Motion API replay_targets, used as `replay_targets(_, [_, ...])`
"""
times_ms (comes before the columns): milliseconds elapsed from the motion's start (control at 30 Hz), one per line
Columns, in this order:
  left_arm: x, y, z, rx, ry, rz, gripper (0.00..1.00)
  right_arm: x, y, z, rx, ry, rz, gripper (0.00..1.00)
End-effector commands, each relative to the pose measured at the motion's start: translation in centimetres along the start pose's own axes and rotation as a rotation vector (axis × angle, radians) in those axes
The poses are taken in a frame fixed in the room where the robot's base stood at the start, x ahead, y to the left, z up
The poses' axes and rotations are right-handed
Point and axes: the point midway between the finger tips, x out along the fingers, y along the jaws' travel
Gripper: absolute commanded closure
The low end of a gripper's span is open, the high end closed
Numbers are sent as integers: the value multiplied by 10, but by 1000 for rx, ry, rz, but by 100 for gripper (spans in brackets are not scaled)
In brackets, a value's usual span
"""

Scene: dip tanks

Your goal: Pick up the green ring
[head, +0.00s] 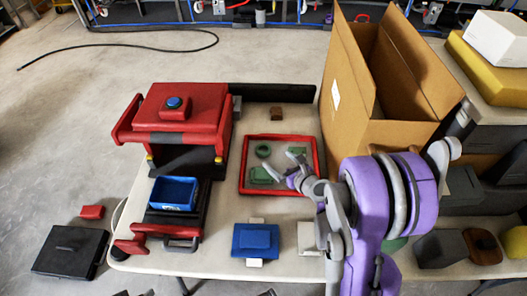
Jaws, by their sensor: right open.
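The green ring (263,150) lies inside the red square frame (243,178) on the table, near the frame's far left corner. My right gripper (283,165) is open and reaches over the frame from the right. Its fingertips are a little right of the ring and nearer to me, apart from it in the picture. I cannot tell its height above the table. Two other green pieces lie in the frame: a block (261,175) near my fingertips and one (296,151) at the far right, partly behind the gripper. My left gripper is not in view.
A red machine (178,112) with a blue bin (174,193) stands at the left. An open cardboard box (351,120) stands at the right, close behind my right arm. A blue block (255,240) lies in front of the frame. A small brown block (277,117) lies behind it.

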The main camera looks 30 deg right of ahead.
Motion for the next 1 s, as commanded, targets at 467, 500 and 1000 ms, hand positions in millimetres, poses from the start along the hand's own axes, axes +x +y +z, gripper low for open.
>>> replay_targets(467, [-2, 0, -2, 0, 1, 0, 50, 58, 3, 4, -7, 1, 4, 0])
replay_targets(500, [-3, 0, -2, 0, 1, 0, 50, 64, 3, 5, -7, 2, 5, 0])
replay_targets(1000, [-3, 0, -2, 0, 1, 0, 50, 88, 3, 5, -7, 2, 3, 7])
